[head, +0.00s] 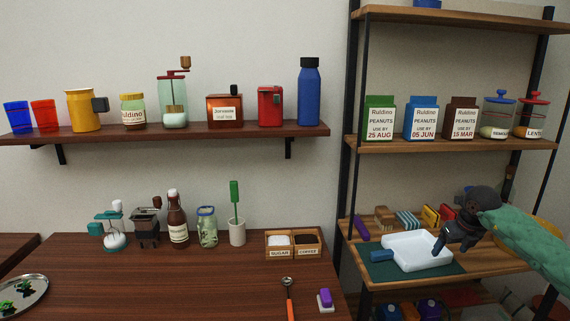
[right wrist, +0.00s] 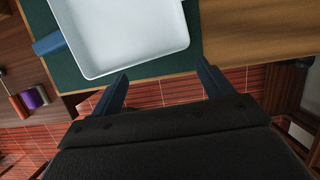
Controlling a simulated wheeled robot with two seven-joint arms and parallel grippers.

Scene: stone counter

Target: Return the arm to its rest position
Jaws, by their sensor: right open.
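My right gripper (head: 437,250) is at the shelf rack on the right, its arm coming in from the right edge in a green sleeve. In the right wrist view its two fingers (right wrist: 162,88) are spread apart with nothing between them. A white square tray (head: 418,252) with a blue handle (head: 382,256) lies on a dark green mat (head: 385,272) on the rack's lower board. The gripper is over the tray's right side in the head view. The tray also shows in the right wrist view (right wrist: 125,35), beyond the fingertips. My left gripper is not in view.
The rack's middle board (head: 450,144) holds several peanut packs and jars. Small boxes (head: 408,219) stand behind the tray. The brown counter (head: 170,275) carries a spoon (head: 289,297), a purple-topped item (head: 325,299) and a sugar and coffee box (head: 293,243). Its middle is clear.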

